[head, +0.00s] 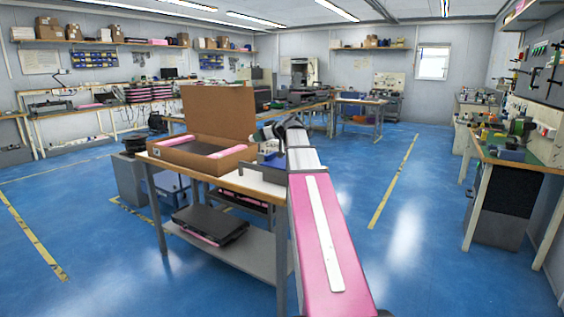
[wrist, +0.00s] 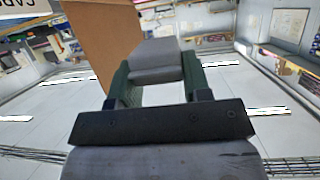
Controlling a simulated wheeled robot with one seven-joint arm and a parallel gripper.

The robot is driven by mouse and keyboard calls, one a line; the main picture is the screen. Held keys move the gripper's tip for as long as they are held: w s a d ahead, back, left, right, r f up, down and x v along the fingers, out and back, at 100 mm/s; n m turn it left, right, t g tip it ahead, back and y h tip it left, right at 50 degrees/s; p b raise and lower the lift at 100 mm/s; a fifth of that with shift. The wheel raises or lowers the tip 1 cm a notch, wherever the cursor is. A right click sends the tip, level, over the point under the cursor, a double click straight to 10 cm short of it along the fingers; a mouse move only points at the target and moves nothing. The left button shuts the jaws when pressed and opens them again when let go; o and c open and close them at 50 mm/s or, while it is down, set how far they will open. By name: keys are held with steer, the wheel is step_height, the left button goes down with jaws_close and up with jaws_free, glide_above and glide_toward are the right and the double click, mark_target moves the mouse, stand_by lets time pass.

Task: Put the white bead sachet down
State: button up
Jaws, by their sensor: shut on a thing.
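My gripper (wrist: 157,88) shows in the wrist view with its two green fingers apart, and a pale grey-white thing fills the space between their tips. This looks like the white bead sachet (wrist: 155,52), though its print and beads cannot be made out. In the head view my gripper (head: 258,136) is small and dark, at the far end of my pink and white arm. It is above the table, just right of the open cardboard box's raised lid. The sachet cannot be picked out there.
The open cardboard box (head: 181,157), with pink foam inside, stands on the table (head: 258,186). Its brown lid (wrist: 103,38) also shows left of my fingers in the wrist view. Something blue (head: 274,161) lies beside the box. Dark flat units (head: 210,226) rest on the lower shelf.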

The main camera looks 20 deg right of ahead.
glide_above(285, 162)
step_height(285, 162, down, 7)
steer(key=shift+r, duration=0.1)
steer(key=shift+f, duration=1.85)
steer(key=shift+f, duration=0.15)
steer(key=o, duration=0.9)
